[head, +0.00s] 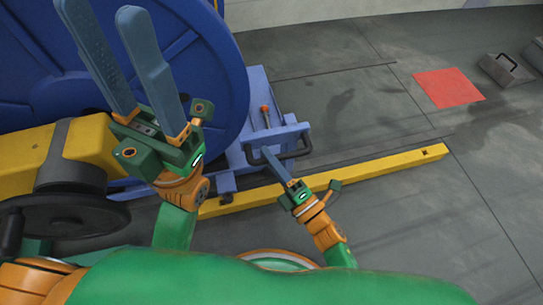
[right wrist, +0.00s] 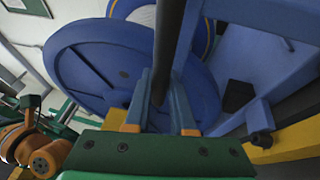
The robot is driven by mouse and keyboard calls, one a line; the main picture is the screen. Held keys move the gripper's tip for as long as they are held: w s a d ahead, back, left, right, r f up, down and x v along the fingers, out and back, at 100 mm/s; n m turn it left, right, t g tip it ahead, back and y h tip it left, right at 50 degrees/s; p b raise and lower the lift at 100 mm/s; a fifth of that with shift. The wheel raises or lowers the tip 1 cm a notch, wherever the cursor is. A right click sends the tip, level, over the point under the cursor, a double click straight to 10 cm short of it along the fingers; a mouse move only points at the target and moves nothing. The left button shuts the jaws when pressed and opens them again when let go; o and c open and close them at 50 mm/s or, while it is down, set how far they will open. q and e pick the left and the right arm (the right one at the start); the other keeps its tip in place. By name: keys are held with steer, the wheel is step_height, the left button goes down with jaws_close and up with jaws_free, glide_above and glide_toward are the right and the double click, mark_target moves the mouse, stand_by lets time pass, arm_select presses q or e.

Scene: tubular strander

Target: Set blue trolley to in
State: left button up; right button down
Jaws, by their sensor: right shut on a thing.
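The blue trolley (head: 257,85) is a light blue frame low beside a large dark blue reel (head: 215,50) in the head view. A black bar handle (head: 303,148) sticks out from its near end. My right gripper (head: 268,152) is shut on this handle. In the right wrist view, the dark handle bar (right wrist: 168,50) runs up between the two blue fingers (right wrist: 158,105). My left gripper (head: 100,10) is raised in front of the reel, its two long blue fingers apart with nothing between them.
A dark handwheel (head: 60,225) is at the lower left. A red floor patch (head: 447,87) and a grey toolbox (head: 498,70) are far right. The right floor is mostly clear.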

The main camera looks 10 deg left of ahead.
steer(key=c, duration=0.8)
jaws_free()
steer(key=shift+o, duration=0.2)
steer(key=p+v, duration=0.1)
steer(key=v, duration=0.6)
